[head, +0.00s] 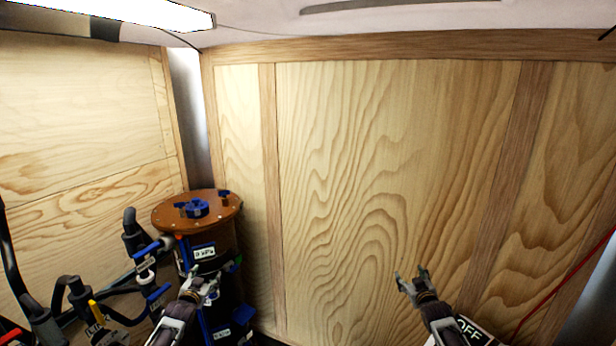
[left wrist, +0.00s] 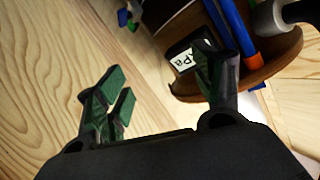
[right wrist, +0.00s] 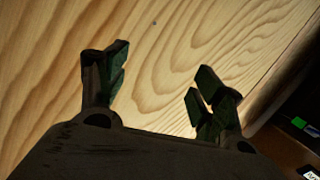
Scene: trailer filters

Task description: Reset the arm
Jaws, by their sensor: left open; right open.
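My left gripper (head: 205,283) is at the lower left of the head view, in front of the brown-topped filter tank (head: 168,214). In the left wrist view its fingers (left wrist: 165,92) are apart with nothing between them. A kPa gauge display (left wrist: 188,60) and the tank's brown flange (left wrist: 268,66) show beyond one finger. My right gripper (head: 411,279) is raised in front of the plywood wall (head: 345,180).
Black pipes and valves with blue and yellow handles (head: 95,312) crowd the lower left. A red cable (head: 568,283) runs along the right. The space between my grippers looks clear.

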